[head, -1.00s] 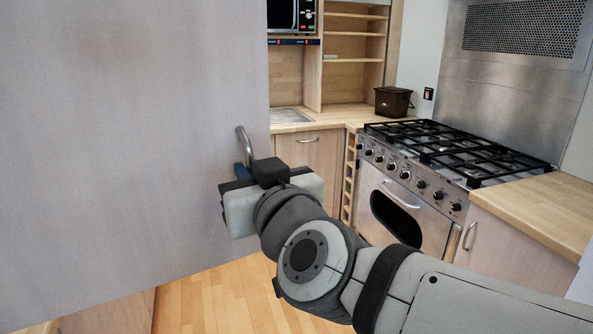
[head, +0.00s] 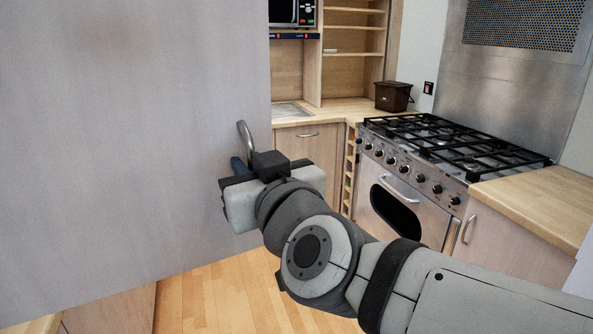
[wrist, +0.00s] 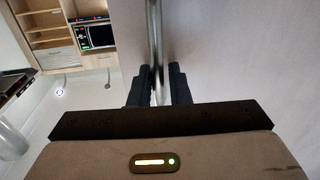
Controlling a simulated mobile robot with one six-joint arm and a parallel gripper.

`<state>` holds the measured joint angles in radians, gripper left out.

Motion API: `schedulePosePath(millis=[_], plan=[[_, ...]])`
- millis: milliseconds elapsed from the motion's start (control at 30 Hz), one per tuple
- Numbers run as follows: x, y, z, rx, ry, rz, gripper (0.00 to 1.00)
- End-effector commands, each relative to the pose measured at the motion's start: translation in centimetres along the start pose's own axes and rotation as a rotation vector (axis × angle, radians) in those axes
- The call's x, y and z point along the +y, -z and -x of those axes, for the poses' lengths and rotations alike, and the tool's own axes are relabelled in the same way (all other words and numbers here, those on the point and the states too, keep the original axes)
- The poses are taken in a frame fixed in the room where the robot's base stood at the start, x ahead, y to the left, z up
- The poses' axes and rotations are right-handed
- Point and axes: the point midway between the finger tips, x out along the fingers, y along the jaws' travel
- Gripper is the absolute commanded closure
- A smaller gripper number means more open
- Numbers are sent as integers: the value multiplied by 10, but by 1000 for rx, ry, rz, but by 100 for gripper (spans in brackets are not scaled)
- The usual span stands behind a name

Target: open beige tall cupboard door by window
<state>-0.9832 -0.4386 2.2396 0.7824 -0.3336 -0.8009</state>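The beige tall cupboard door (head: 120,140) is a large flat panel filling the left of the head view. It stands out in front of the kitchen behind, so it appears swung open. Its curved metal handle (head: 244,140) is near the right edge. My gripper (head: 240,168) is at the lower part of the handle. In the wrist view the handle (wrist: 154,35) runs down between the two dark fingers of my gripper (wrist: 159,80), which sit close on either side of it. The door face (wrist: 235,55) fills the right of that view.
A range cooker (head: 410,190) stands at the right, with a worktop (head: 530,205) beside it. A brown bin (head: 393,96) sits on the back counter, with a microwave (head: 291,12) above left. Wooden floor (head: 215,300) shows below the door.

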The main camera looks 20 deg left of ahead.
Motion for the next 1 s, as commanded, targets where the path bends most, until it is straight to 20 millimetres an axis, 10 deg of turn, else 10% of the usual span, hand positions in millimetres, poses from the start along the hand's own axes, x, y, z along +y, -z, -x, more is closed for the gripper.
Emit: schedulePosePath(millis=[1000], plan=[[2,-1,77,-1,-2,0,83]])
